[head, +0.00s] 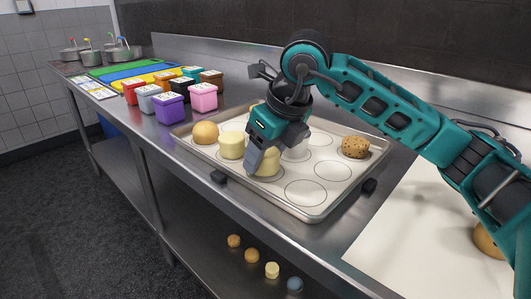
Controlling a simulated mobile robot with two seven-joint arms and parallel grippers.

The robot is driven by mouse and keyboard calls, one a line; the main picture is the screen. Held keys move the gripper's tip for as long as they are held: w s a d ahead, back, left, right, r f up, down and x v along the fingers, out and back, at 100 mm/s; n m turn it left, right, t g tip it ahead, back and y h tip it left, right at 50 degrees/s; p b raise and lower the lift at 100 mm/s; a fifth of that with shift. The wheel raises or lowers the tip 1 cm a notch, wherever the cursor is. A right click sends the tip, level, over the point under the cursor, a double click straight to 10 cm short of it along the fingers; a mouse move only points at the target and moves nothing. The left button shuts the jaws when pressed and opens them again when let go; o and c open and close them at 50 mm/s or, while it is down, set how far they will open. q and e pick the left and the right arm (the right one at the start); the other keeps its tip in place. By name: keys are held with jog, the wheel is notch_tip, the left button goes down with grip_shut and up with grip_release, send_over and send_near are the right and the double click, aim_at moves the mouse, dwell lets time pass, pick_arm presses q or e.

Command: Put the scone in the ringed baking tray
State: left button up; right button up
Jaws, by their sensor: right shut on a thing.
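The ringed baking tray (312,211) lies on the steel counter, pale with dark circles printed on it. My right gripper (262,160) points down over the tray's front middle, shut on a pale yellow scone (268,169). The gripper partly hides the scone, and I cannot tell whether it touches the tray. A similar pale yellow cylinder (231,146) stands just left of it. A smooth golden bun (205,132) sits at the tray's left corner, and a speckled brown round (355,146) at its right side. My left gripper is not in view.
Several lidded coloured tubs, including a purple one (170,109), stand behind left. A white board (415,235) lies to the right, with another bun (487,242) partly hidden by my arm. Front tray rings are empty.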

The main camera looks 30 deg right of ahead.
jog(key=shift+f, duration=0.15)
jog(key=o, duration=1.1)
jog(key=shift+r, duration=0.35)
jog(key=p+v, duration=0.2)
jog(key=v, duration=0.9)
jog(key=shift+s+d+r, duration=0.1)
jog(key=shift+s+r, duration=0.05)
jog(key=shift+r, duration=0.15)
